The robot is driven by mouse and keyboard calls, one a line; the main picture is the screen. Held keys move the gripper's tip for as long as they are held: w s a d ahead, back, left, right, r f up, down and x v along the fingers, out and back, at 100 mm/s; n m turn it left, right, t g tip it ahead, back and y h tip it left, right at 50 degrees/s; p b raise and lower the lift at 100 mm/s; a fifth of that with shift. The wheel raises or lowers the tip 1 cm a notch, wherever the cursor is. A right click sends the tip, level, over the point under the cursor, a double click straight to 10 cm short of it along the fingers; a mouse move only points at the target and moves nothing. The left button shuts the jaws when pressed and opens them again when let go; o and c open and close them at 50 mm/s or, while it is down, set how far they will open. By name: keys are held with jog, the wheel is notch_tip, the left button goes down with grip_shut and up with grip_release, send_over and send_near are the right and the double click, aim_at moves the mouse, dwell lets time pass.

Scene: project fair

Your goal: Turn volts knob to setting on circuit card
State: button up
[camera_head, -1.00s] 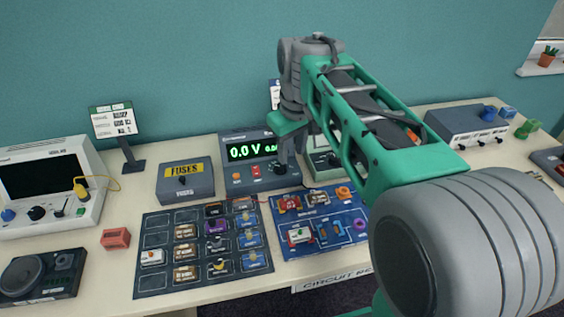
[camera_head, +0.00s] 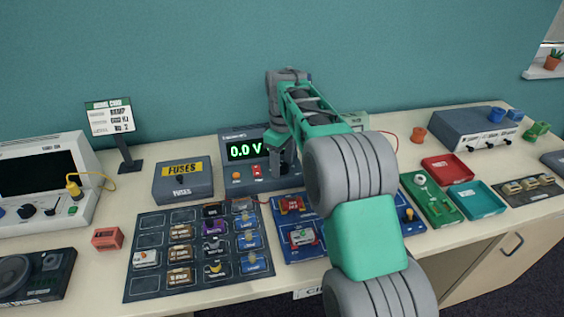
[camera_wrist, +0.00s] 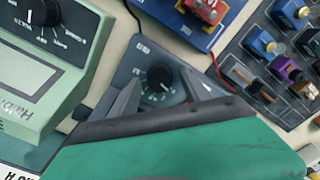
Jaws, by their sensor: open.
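The power supply (camera_head: 229,140) stands at the back middle of the bench, its green display reading 0.0 V. My arm covers its right part in the head view. My gripper (camera_head: 285,165) is in front of that part. In the wrist view my gripper (camera_wrist: 165,92) is open, with its dark fingers on either side of a black round knob (camera_wrist: 160,77) with a white scale. No contact is visible, and I cannot read its setting. A card on a stand (camera_head: 108,116) is at the back left; its small print is unreadable, and I cannot tell whether it is the circuit card.
A grey fuses box (camera_head: 184,190) stands left of the supply. A dark parts board (camera_head: 150,220) and a blue circuit board (camera_head: 290,250) lie in front. A green meter (camera_wrist: 60,100) with its own dial is beside the supply. Red (camera_head: 447,168) and teal (camera_head: 474,197) trays are at the right.

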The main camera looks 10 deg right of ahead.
jog(key=shift+c, duration=0.5)
grip_shut()
